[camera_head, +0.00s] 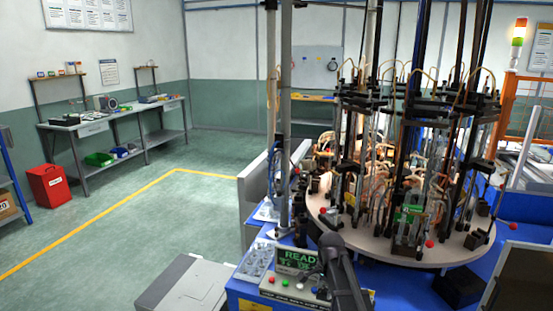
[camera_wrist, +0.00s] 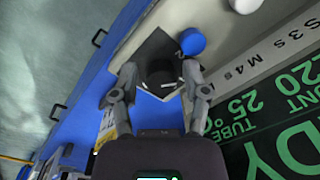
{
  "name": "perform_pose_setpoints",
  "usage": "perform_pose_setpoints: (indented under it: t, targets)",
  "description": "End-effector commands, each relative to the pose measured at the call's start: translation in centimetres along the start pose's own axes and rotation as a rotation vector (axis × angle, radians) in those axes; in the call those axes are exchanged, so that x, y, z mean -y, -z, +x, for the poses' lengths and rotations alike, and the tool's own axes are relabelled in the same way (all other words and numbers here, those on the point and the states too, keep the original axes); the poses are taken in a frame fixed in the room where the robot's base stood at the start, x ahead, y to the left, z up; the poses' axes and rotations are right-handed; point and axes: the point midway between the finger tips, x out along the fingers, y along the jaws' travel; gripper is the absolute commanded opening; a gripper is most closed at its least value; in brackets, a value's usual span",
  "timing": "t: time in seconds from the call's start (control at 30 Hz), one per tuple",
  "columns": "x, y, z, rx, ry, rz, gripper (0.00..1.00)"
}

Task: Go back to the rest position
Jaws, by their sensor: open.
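In the wrist view my gripper (camera_wrist: 158,78) is open, with its two grey fingers spread apart. Nothing is clearly held between them. Beyond the fingertips is a dark square block (camera_wrist: 152,48) with a round dark part, at the edge of a blue surface; whether the fingers touch it cannot be told. In the head view my dark arm (camera_head: 343,272) rises at the bottom centre, in front of the control panel, and the gripper's fingers cannot be made out there.
A display (camera_head: 296,258) reading READY stands beside my arm; it also fills the right of the wrist view (camera_wrist: 285,125). A blue knob (camera_wrist: 192,41) sits close to the fingertips. The round machine table (camera_head: 400,245), crowded with glassware and rods, stands behind my arm. Open floor (camera_head: 130,235) lies left.

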Motion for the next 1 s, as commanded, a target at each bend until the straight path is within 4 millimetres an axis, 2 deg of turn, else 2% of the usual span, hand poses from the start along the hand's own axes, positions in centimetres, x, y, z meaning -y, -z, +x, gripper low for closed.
perform_pose_setpoints:
  t: [0.27,0.47,0.67,1.0]
  targets:
    - [-0.9,-0.3,-0.2,0.000,-0.002,-0.055,0.59]
    - [-2.4,-0.9,-0.7,-0.001,-0.004,-0.151,0.59]
    - [-5.3,-2.3,-1.7,0.000,-0.010,-0.349,0.59]
    - [-11.8,-5.3,-3.7,0.007,-0.023,-0.820,0.59]
